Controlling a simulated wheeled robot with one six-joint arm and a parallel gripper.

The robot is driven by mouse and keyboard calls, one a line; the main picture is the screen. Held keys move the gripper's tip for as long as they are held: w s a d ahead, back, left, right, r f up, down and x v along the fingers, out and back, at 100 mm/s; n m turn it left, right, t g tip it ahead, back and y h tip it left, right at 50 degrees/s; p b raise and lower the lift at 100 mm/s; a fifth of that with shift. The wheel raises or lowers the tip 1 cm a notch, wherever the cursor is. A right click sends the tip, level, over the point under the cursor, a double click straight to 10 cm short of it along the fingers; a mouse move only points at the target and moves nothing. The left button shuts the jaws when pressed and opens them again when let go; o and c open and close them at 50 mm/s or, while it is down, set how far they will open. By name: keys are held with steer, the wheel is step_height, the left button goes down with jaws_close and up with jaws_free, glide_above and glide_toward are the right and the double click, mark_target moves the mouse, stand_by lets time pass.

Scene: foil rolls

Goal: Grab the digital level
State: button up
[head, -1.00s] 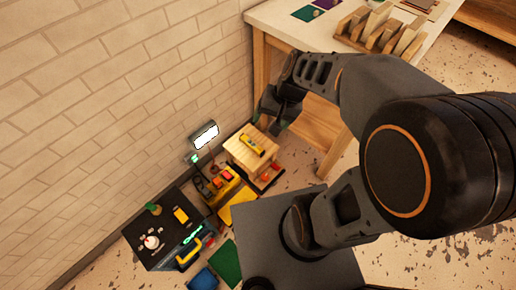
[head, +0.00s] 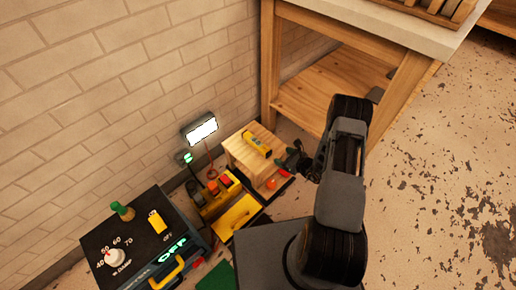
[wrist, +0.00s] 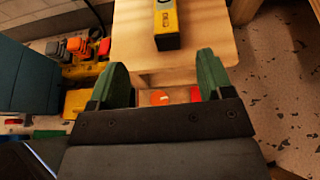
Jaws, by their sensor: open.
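The digital level (head: 257,143) is a yellow bar with a dark and grey part on its face. It lies on top of a small light wooden box (head: 238,155) near the wall. In the wrist view the level (wrist: 167,28) is ahead, with its near end facing me and its far end cut off by the top edge. My gripper (head: 292,160) is just right of the box. In the wrist view my gripper (wrist: 158,75) has its green fingertips spread wide, with nothing between them, short of the level.
Left of the box stand a yellow toolbox (head: 235,215) and a lit lamp (head: 201,129) with a red cable. A dark cabinet (head: 135,240) with a knob is at the lower left. A wooden workbench (head: 330,95) stands behind. Speckled floor is free at right.

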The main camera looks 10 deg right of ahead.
steer(key=b, duration=0.3)
glide_toward(265, 148)
steer(key=x, duration=0.4)
steer(key=shift+s+a+f, duration=0.15)
steer(key=shift+s+a, duration=0.05)
steer(key=shift+s, duration=0.1)
steer(key=shift+w+a+f, duration=0.1)
steer(key=shift+w+a, duration=0.1)
steer(key=shift+w, duration=0.15)
steer(key=b+x, duration=0.2)
steer(key=x, duration=0.2)
steer(key=shift+d+f, duration=0.15)
steer(key=shift+d, duration=0.05)
steer(key=shift+w+a+f, duration=0.1)
steer(key=shift+w+a, duration=0.25)
steer(key=shift+w, duration=0.25)
steer(key=c, duration=1.2)
